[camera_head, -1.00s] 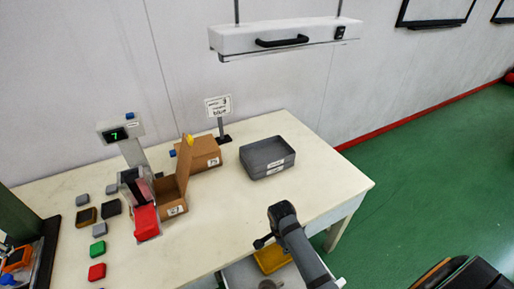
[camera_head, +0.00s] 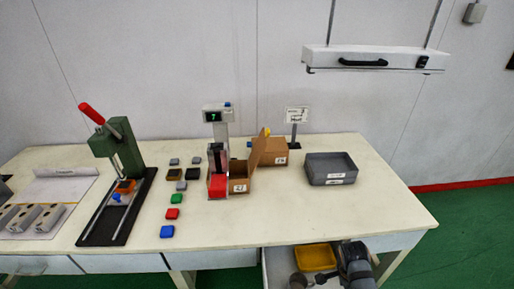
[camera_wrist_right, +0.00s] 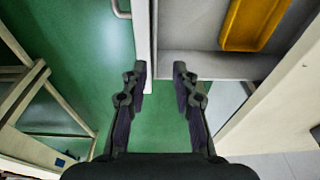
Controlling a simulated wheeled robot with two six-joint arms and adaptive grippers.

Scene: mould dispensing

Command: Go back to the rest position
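My right gripper (camera_wrist_right: 160,82) is open and empty in the right wrist view. Its two dark fingers stand apart over the green floor and the edge of an open drawer (camera_wrist_right: 193,64). In the head view my right arm (camera_head: 355,262) shows at the lower right, at the front edge of the table (camera_head: 290,215); its fingertips are hard to make out there. My left gripper is not in view.
A yellow bin (camera_head: 316,257) sits in the open drawer below the table. On the table stand a green press (camera_head: 118,150), a display post (camera_head: 217,118), cardboard boxes (camera_head: 270,152), several coloured blocks and a grey tray (camera_head: 331,168). The table's front right is clear.

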